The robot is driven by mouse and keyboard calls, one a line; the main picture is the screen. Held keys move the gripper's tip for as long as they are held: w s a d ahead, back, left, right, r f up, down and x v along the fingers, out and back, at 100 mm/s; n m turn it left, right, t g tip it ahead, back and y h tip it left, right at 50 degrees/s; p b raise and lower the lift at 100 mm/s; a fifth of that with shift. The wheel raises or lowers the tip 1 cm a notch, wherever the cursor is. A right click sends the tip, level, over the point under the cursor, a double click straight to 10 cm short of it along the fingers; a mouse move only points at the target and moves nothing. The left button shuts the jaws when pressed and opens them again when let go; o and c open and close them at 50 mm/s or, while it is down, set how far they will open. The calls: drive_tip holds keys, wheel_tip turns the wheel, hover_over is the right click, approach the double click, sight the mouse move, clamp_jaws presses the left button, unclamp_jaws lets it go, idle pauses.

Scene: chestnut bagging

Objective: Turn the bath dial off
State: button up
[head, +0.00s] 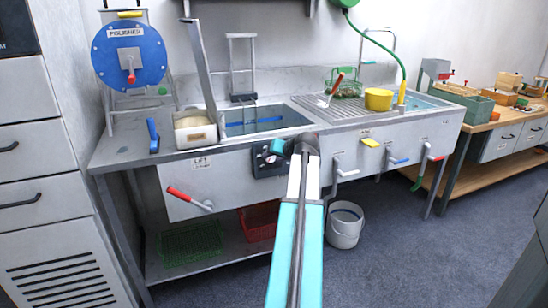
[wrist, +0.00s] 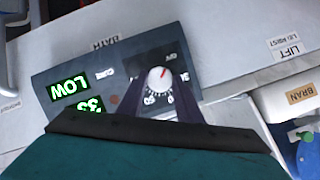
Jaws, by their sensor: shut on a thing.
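The bath dial (wrist: 158,80) is a pale round knob with a red mark, set on a dark control panel (wrist: 125,72) labelled BATH. Its red mark sits on the upper part of the knob in the wrist view, on the side of the small OFF-like lettering; the exact setting is hard to read. Green displays (wrist: 75,92) on the panel read LOW and what looks like 33. My gripper (wrist: 158,86) is shut on the dial, one dark finger on each side. In the head view, my gripper (head: 278,148) is at the dark panel (head: 264,170) on the sink front and hides the dial.
The steel sink unit (head: 225,170) has a basin (head: 265,120) behind the panel. A red-handled lever (head: 190,199) is left of the panel; white, yellow and blue levers are right. A white bucket (head: 345,228) stands on the floor beside my arm. A BRAN container (wrist: 290,98) shows nearby.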

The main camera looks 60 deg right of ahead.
drive_tip(key=shift+s+f, duration=0.15)
drive_tip(key=shift+f, duration=0.05)
drive_tip(key=o, duration=0.9)
drive_tip(key=shift+o, duration=0.7)
drive_tip(key=shift+r, duration=0.1)
drive_tip(key=shift+r, duration=0.1)
drive_tip(key=p+v, duration=0.2)
drive_tip(key=v, duration=1.1)
drive_tip(key=shift+s+a, duration=0.2)
drive_tip(key=shift+s, duration=0.05)
drive_tip(key=shift+w+r, duration=0.1)
